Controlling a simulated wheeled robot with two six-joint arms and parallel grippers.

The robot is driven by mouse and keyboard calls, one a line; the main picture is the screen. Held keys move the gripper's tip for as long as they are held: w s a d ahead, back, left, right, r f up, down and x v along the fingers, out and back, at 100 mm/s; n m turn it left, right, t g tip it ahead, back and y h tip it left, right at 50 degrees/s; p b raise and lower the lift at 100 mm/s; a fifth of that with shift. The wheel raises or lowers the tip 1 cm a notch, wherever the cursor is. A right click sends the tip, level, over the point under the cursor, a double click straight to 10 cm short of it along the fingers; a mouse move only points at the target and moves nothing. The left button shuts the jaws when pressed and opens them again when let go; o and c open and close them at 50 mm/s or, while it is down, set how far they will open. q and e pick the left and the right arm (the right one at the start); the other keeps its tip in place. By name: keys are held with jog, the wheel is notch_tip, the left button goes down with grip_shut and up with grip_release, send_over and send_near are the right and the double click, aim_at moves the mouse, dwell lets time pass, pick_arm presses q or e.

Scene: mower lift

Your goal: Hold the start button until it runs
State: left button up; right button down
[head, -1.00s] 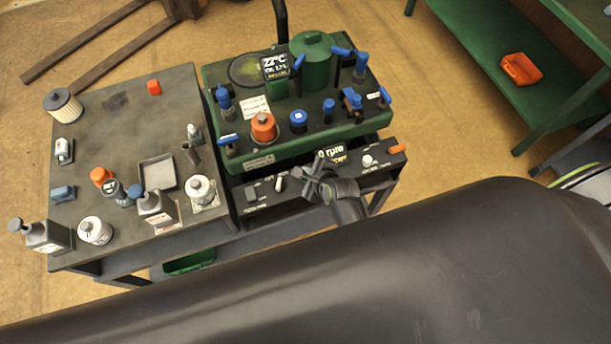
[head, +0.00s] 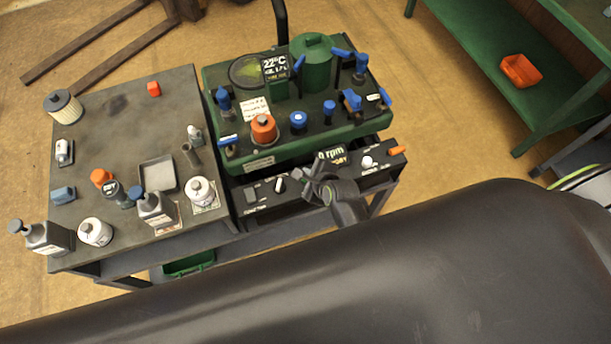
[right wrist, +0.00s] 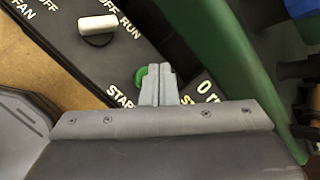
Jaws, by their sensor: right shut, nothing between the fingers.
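The round green start button (right wrist: 139,78) shows in the right wrist view beside the word START on the black control panel (right wrist: 62,32). My right gripper (right wrist: 156,72) is shut with nothing in it. Its fingertips overlap the button's right side in that view; I cannot tell whether they press it. In the head view the right gripper (head: 313,172) is over the front panel and hides the button. The display (head: 331,156) reads 0 rpm. A light knob (right wrist: 97,28) sits near the RUN and OFF labels. My left gripper is not in view.
A dark side table (head: 120,130) with bottles, a filter and a tray stands at left. A white knob (head: 367,162) and an orange lever (head: 398,150) are on the panel's right.

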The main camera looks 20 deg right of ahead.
jog(key=shift+f, duration=0.2)
dwell(0.7)
jog(key=shift+f, duration=0.2)
jog(key=shift+f+b, duration=0.35)
jog(key=shift+f, duration=0.15)
dwell(0.7)
dwell(0.6)
jog(key=shift+r+p, duration=0.95)
jog(key=shift+p, duration=0.15)
notch_tip(320, 180, up, 5)
jog(key=p, duration=0.5)
jog(key=shift+p, duration=0.3)
